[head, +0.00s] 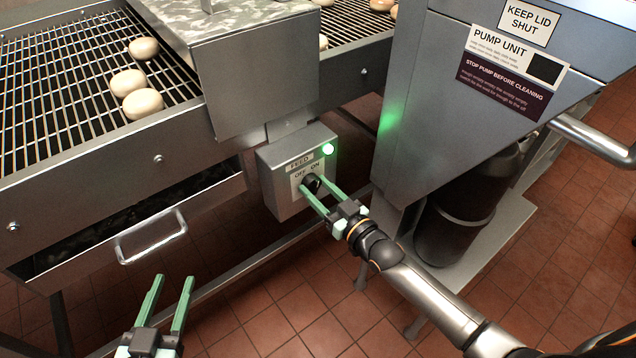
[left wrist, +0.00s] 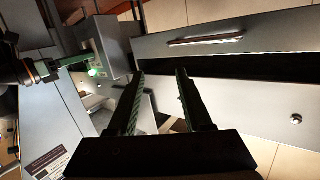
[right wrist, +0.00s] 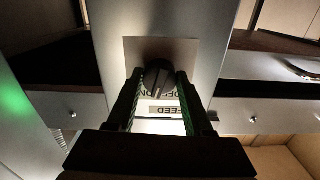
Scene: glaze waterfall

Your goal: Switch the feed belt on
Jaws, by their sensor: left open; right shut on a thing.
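The grey feed switch box (head: 283,196) hangs under the belt housing, labelled FEED with OFF and ON. Its dark round knob (head: 312,182) is partly hidden by my right gripper (head: 317,187). In the right wrist view the knob (right wrist: 158,76) sits between the two fingers, which are shut on it. Its exact pointer direction is hard to read. A green lamp (head: 328,149) on the box glows; it also shows in the left wrist view (left wrist: 92,71). My left gripper (head: 172,280) is open and empty, low at the left and apart from the box.
The wire conveyor (head: 60,90) carries several pale round pieces (head: 143,103). A drawer with a handle (head: 150,236) is below it. The pump unit (head: 470,110), marked KEEP LID SHUT, stands right of the box. A dark cylinder (head: 465,215) is beneath it. Tiled floor lies open in front.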

